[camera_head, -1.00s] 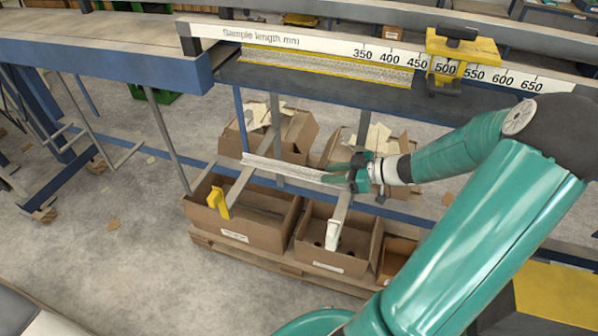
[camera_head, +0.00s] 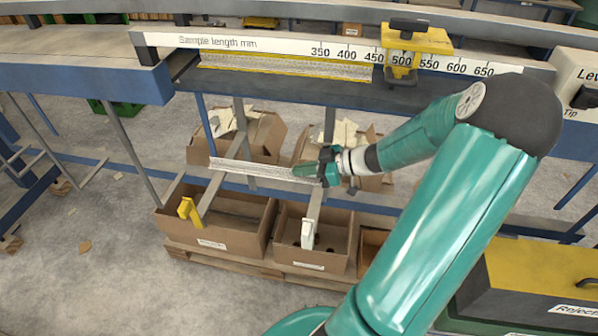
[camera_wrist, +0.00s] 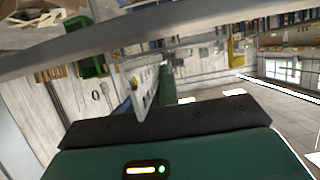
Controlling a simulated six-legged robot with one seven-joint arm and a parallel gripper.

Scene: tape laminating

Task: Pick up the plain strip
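A plain grey-white strip (camera_head: 255,170) is held out to the left by my gripper (camera_head: 308,171) in the head view. The gripper is shut on the strip's right end, and the strip hangs in the air in front of the bench, above the cardboard boxes. A second strip, speckled with yellow edges (camera_head: 285,66), lies on the bench below the length scale. In the wrist view, a thin pale piece (camera_wrist: 148,92) stands out past the dark gripper edge; I cannot tell whether it is the strip.
A scale marked "Sample length mm" (camera_head: 270,44) runs along the bench, with a yellow clamp (camera_head: 405,50) near 500. Open boxes (camera_head: 235,235) with yellow and white handles stand below. A yellow-topped reject bin (camera_head: 540,268) is at the lower right.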

